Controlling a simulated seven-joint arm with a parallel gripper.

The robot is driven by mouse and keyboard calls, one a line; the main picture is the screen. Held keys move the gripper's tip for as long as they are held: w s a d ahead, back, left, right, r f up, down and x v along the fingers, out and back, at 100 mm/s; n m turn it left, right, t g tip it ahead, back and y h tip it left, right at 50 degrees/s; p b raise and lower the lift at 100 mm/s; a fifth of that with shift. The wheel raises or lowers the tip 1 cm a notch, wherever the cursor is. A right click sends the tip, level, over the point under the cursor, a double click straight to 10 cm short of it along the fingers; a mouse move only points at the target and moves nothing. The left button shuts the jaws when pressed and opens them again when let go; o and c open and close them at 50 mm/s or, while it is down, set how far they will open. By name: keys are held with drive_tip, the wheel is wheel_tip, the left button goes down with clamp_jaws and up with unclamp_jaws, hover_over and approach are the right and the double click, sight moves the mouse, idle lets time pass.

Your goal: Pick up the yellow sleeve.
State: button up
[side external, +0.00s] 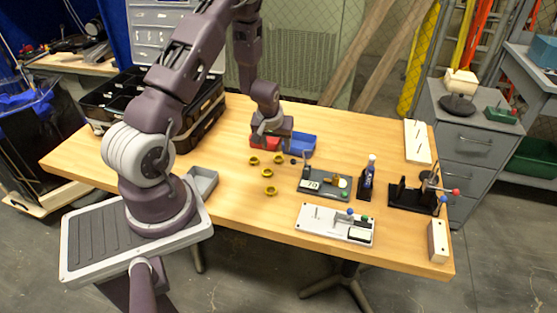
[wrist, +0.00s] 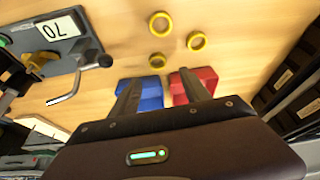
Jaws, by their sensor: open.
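Several yellow ring-shaped sleeves lie on the wooden table. In the side view, one is at the left (side external: 253,161), one at the right (side external: 279,159), one in the middle (side external: 267,173) and one nearest the camera (side external: 270,190). Which one the task means I cannot tell. My gripper (wrist: 162,76) is open and empty, its fingers spread above the bins. The lower sleeve appears just beyond and between the fingertips. In the side view my gripper (side external: 268,138) hangs behind the sleeves.
A red bin (side external: 265,143) and a blue bin (side external: 301,145) stand beneath my gripper. A grey fixture (side external: 312,184) marked 70 holds a yellowish part. A white fixture (side external: 322,224), a bottle (side external: 368,172) and a black stand (side external: 405,197) are to the right. A grey tray (side external: 203,184) lies left.

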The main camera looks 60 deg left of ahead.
sight(278, 164)
drive_tip(key=x, duration=0.4)
drive_tip(key=d+x, duration=0.1)
drive_tip(key=x, duration=0.1)
drive_tip(key=shift+s+a+f, duration=0.1)
drive_tip(key=shift+s+f, duration=0.1)
drive_tip(key=shift+f, duration=0.15)
clamp_jaws()
